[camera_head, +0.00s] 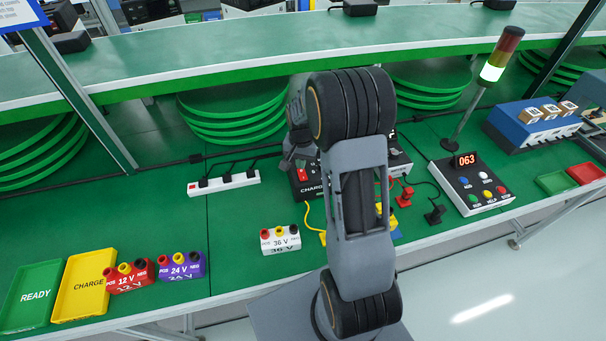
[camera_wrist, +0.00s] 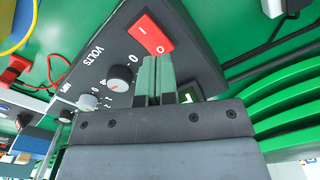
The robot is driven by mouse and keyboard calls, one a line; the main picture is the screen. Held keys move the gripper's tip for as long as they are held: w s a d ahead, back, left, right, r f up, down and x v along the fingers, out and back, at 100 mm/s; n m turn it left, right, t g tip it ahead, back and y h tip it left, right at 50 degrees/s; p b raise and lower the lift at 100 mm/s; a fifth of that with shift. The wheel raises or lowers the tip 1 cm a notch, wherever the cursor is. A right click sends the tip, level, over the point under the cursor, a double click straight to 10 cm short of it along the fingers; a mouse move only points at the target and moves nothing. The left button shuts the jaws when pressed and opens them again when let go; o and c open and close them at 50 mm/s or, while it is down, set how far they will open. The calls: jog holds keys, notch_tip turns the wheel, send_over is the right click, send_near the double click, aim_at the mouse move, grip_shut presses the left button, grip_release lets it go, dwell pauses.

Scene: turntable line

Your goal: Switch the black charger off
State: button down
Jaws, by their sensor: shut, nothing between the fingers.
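The black charger (camera_wrist: 115,50) fills much of the wrist view, with VOLTS and AMPS knobs and a red rocker switch (camera_wrist: 152,34) marked I and O. My gripper (camera_wrist: 157,62) is shut and empty, its fingertips beside the O end of the switch. I cannot tell whether they touch it. A green-lit indicator (camera_wrist: 188,96) is partly hidden by the fingers. In the head view the charger (camera_head: 308,191) stands on the green bench, partly hidden by my arm; its red switch (camera_head: 302,174) shows just below my gripper (camera_head: 299,160).
A white power strip (camera_head: 223,183) lies left of the charger. The 36 V battery (camera_head: 280,240) is in front, with a yellow cable nearby. Purple 24 V (camera_head: 181,265) and red 12 V (camera_head: 130,277) batteries are farther left. A control box (camera_head: 472,187) stands right. A green shelf (camera_head: 200,60) runs behind.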

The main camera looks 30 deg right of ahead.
jog(key=shift+f+b, duration=0.85)
jog(key=shift+f, duration=0.4)
dwell(0.3)
jog(key=shift+r, duration=0.15)
jog(key=shift+r+p, duration=2.55)
jog(key=shift+r, duration=0.9)
jog(key=s+a+r+n+t, duration=0.2)
jog(key=s+a+r+n, duration=0.2)
jog(key=s+r, duration=0.3)
jog(key=s+a+r+n+t, duration=0.2)
jog(key=s+a+r+n, duration=0.2)
jog(key=s+r, duration=0.4)
jog(key=shift+s+a, duration=0.85)
jog(key=shift+s, duration=0.5)
